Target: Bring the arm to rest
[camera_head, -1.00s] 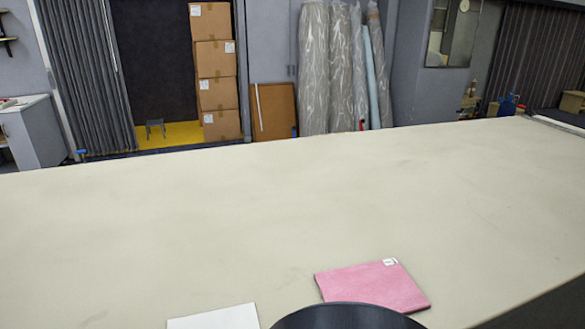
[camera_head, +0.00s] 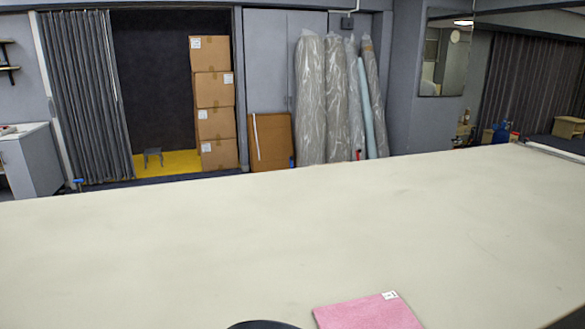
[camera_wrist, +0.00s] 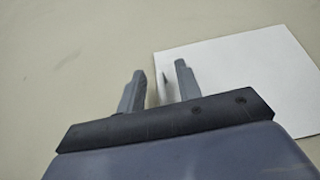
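My gripper (camera_wrist: 160,78) shows in the wrist view with its two grey fingers apart and nothing between them. It is over the pale table, its right finger in front of a white flat sheet (camera_wrist: 235,75). I cannot tell how high above the sheet it is. In the head view the gripper is out of sight; only a dark rounded part of my own body shows at the bottom edge.
The long pale table (camera_head: 230,235) is mostly bare. A pink folded cloth (camera_head: 368,314) with a white tag lies at its near edge, cut off by the frame. Behind the table stand stacked cardboard boxes (camera_head: 213,105) and plastic-wrapped rolls (camera_head: 325,100).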

